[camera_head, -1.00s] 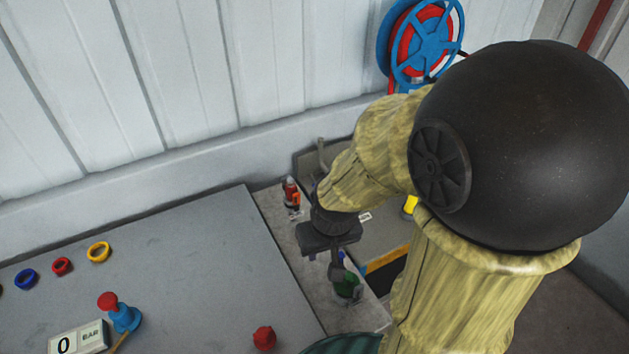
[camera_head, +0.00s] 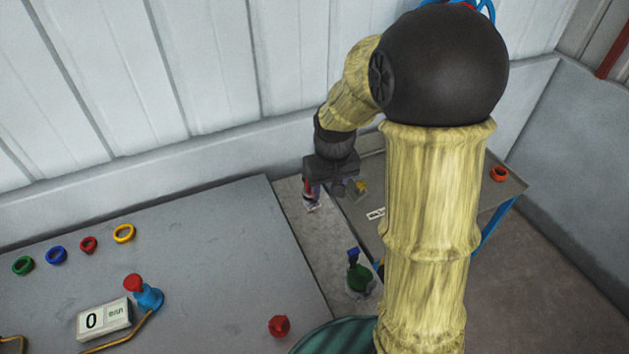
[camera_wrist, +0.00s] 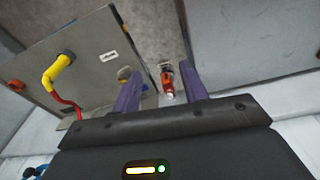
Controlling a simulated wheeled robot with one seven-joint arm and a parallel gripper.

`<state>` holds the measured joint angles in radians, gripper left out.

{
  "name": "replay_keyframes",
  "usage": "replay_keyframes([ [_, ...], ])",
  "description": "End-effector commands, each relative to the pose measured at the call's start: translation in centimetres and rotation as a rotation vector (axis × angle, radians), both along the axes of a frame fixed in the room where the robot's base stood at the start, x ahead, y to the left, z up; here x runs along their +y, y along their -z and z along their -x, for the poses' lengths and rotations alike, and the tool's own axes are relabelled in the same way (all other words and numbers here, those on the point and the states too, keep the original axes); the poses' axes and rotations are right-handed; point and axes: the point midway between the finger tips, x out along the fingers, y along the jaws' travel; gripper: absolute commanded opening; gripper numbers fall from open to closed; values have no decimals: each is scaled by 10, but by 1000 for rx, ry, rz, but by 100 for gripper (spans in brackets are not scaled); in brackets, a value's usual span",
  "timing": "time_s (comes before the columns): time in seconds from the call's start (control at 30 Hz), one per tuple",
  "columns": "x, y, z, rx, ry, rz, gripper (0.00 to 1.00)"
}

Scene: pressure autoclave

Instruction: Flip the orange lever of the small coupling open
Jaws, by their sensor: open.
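The small coupling (camera_wrist: 168,82) shows in the wrist view as a small red and orange body with a pale end, between my fingers in the picture. In the head view the small coupling (camera_head: 310,200) stands on the pale strip by the wall, mostly hidden behind my gripper. My gripper (camera_head: 325,188) is open, fingers pointing down over that spot. In the wrist view my gripper (camera_wrist: 160,71) shows two purple fingers, one on each side of the coupling. I cannot tell whether they touch it, nor how its orange lever stands.
A green coupling with a blue top (camera_head: 358,276) stands nearer on the same strip. The wall is close behind.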

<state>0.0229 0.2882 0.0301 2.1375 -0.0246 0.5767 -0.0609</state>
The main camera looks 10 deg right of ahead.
Motion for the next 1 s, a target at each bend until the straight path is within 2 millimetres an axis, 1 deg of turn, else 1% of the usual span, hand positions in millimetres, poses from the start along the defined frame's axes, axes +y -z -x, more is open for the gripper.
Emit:
replay_keyframes([
  [0.03,0,-9,-22,18,-14,1,44],
  [0.2,2,-17,-82,72,-61,5,44],
  [0.3,2,-17,-112,101,-83,5,44],
  [0.4,1,-15,-134,125,-101,5,44],
  [0.5,0,-13,-146,137,-110,4,44],
  [0.6,0,-12,-150,142,-112,4,44],
  [0.9,-1,-11,-150,141,-111,3,44],
  [1.0,-1,-7,-149,142,-111,3,44],
])
